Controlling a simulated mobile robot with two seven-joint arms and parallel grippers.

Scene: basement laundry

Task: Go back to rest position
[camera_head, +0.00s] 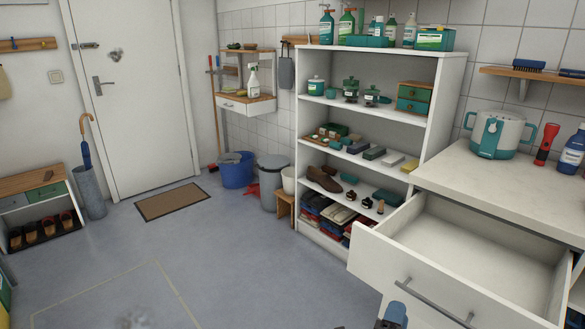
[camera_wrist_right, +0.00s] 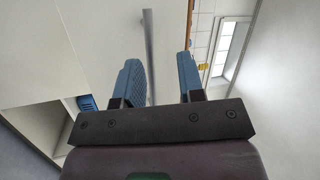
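My right gripper (camera_head: 393,316) shows only in part at the bottom edge of the head view, close to the handle side of the open drawer. In the right wrist view its two blue fingers (camera_wrist_right: 161,80) stand apart with nothing held between them. The white drawer (camera_head: 480,245) is pulled out and its visible inside is empty. Its grey bar handle (camera_head: 432,303) is at the front panel. In the right wrist view a grey bar (camera_wrist_right: 149,50), which looks like that handle, lies beyond the finger gap. My left gripper is not in view.
The worktop (camera_head: 500,185) above the drawer holds a pot (camera_head: 497,135), a red torch (camera_head: 546,144) and a blue bottle (camera_head: 573,150). A full shelf unit (camera_head: 370,57) stands behind the drawer. The floor (camera_head: 215,265) to the left is clear.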

